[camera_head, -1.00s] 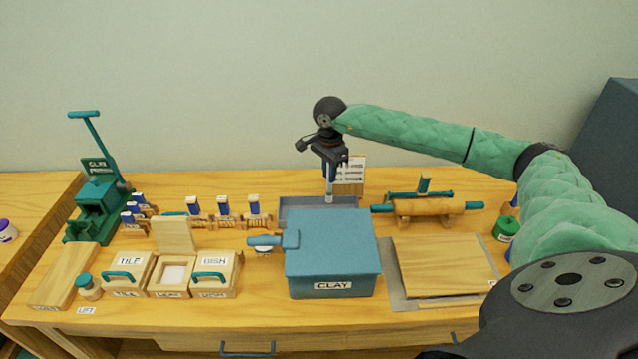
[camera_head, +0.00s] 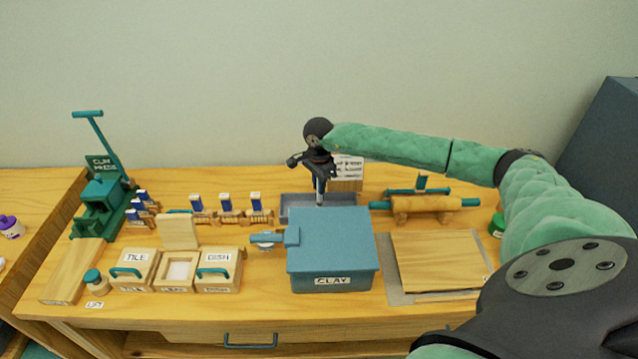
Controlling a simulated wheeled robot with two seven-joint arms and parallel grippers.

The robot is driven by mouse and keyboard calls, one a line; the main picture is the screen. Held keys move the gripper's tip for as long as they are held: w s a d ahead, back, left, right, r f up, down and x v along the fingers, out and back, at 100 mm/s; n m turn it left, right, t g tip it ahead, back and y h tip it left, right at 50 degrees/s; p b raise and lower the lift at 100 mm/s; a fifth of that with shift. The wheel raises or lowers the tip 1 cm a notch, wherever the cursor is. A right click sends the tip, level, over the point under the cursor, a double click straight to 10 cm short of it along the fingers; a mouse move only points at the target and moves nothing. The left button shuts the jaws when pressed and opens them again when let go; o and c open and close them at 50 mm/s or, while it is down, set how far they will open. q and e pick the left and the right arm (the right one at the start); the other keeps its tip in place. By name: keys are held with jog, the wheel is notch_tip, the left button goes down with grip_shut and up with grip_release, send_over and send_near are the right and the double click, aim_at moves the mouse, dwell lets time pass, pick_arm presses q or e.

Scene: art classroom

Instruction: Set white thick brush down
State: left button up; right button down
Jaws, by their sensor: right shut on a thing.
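My right gripper (camera_head: 320,172) points down over the grey-blue tray (camera_head: 290,214) behind the clay box. It is shut on a thin upright thing with a pale lower end, which I take to be the white thick brush (camera_head: 320,191). Its upper part is hidden by the fingers, and I cannot tell whether its lower end touches the tray. My left gripper is out of view.
The blue CLAY box (camera_head: 333,250) stands in front of the tray and hides part of it. A white card (camera_head: 348,167) stands behind the gripper. A rolling pin (camera_head: 424,203) lies to the right. Several blue-topped items stand left. A wooden board (camera_head: 437,262) lies bare at front right.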

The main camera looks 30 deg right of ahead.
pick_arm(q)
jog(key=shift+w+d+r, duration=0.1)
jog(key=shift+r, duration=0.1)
pick_arm(e)
jog(key=shift+f, duration=0.2)
jog(key=c, duration=1.4)
grip_release()
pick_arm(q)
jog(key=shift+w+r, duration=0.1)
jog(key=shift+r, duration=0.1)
pick_arm(e)
jog(key=shift+r, duration=0.2)
